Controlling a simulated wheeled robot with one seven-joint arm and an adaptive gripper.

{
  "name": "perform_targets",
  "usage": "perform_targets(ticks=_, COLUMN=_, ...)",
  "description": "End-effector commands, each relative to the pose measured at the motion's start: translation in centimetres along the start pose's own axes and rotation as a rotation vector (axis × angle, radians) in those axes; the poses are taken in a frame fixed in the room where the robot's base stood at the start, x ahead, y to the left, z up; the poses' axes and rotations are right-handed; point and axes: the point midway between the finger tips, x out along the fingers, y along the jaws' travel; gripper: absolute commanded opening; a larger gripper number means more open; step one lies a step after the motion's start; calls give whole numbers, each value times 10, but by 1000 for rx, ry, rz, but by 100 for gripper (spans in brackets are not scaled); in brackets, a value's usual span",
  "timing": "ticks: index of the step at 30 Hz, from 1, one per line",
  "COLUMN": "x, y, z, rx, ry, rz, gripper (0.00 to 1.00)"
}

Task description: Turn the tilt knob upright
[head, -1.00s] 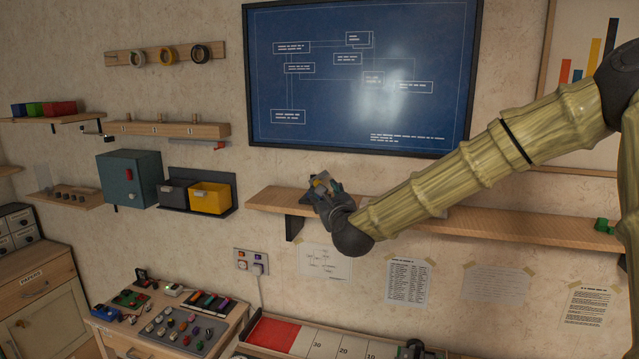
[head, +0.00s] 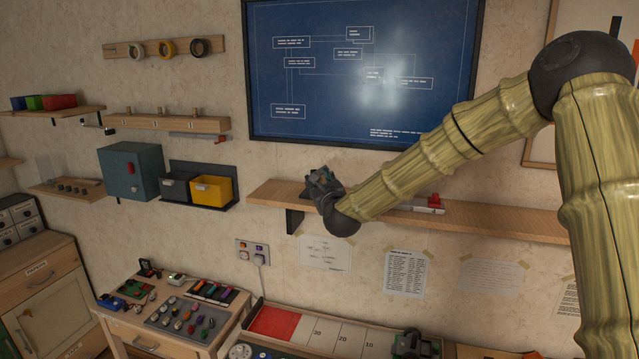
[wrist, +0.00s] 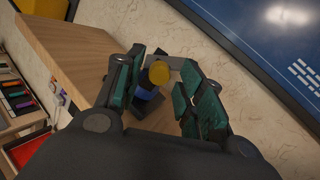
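A short stub with a yellow end and a blue band (wrist: 157,75) stands on a dark base on the wooden shelf; it looks like the tilt knob, but I cannot be sure. In the wrist view it leans to the upper right. My gripper (wrist: 168,90) is open, with its teal-padded fingers on either side of the stub. The left finger is close to it, and contact is unclear; a gap shows at the right finger. In the head view my gripper (head: 322,182) is over the left end of the shelf and hides the stub.
The wooden shelf (head: 480,219) runs right along the wall under a blue framed board (head: 350,60). A white and red item (head: 432,204) sits on it behind my arm. A yellow bin (head: 211,192) hangs to the left. A panel of knobs (head: 186,319) lies below left.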

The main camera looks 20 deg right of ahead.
Motion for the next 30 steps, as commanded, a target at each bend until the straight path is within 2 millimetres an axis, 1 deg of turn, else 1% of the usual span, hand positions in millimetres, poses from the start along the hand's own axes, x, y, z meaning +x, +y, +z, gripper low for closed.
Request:
perform_targets(ticks=1, x=0, y=0, z=0, rx=0, ry=0, rz=0, gripper=24)
perform_targets(ticks=5, x=0, y=0, z=0, rx=0, ry=0, rz=0, gripper=1)
perform_targets(ticks=14, x=0, y=0, z=-1, rx=-14, ry=0, rz=0, gripper=0)
perform_targets(ticks=18, x=0, y=1, z=-3, rx=-53, ry=0, rz=0, gripper=0)
perform_targets(ticks=23, x=0, y=1, z=-4, rx=-140, ry=-3, rz=-1, gripper=0)
perform_targets(ticks=30, x=-1, y=2, z=-6, rx=-329, ry=-3, rz=-1, gripper=0)
